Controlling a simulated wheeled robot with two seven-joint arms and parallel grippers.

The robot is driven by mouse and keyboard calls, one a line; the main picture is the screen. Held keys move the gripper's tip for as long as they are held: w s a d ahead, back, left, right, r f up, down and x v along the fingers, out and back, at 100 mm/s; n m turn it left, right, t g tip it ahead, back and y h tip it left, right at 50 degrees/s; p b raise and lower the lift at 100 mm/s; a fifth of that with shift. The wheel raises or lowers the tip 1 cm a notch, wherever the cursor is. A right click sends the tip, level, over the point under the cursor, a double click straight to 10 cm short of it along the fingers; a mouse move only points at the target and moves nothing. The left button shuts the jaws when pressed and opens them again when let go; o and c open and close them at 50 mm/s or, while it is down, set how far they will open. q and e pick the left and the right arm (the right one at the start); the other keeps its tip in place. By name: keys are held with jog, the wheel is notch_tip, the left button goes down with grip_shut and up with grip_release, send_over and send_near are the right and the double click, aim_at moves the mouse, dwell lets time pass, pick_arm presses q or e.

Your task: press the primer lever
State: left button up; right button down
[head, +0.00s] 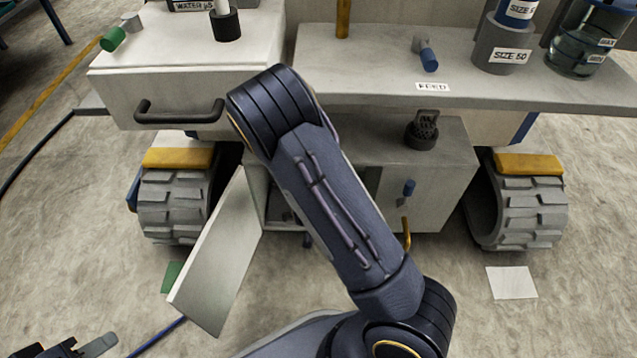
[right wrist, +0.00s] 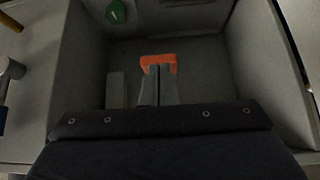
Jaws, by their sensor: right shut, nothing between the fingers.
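In the right wrist view, an orange-red piece (right wrist: 158,62), likely the primer lever, shows inside a grey box-like compartment (right wrist: 200,60). My right gripper (right wrist: 158,72) is shut and empty, with its fingertips overlapping the orange piece. I cannot tell whether they touch it. In the head view my right arm crosses the middle and hides its own gripper and most of the cabinet opening (head: 283,212). My left gripper (head: 88,347) shows partly at the bottom left corner, away from the cabinet; its jaw state is unclear.
A pale cabinet door (head: 218,262) hangs open left of my right arm. In the wrist view a green part (right wrist: 116,12) sits on the compartment wall. Compartment walls stand close on both sides.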

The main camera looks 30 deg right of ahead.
jog(key=shift+n+t+h, duration=0.3)
jog(key=shift+t+h, duration=0.1)
jog(key=shift+t, duration=0.3)
jog(key=r+p, duration=0.1)
jog(key=d+r+p, duration=0.1)
jog(key=r+p, duration=0.1)
jog(key=w+r+p, duration=0.1)
jog(key=shift+d+r, duration=0.2)
jog(key=shift+d, duration=0.15)
jog(key=b+x, duration=0.3)
jog(key=x, duration=0.6)
jog(key=shift+w+f, duration=0.15)
jog(key=shift+f, duration=0.05)
jog(key=shift+w+d+f, duration=0.15)
jog(key=shift+w, duration=0.1)
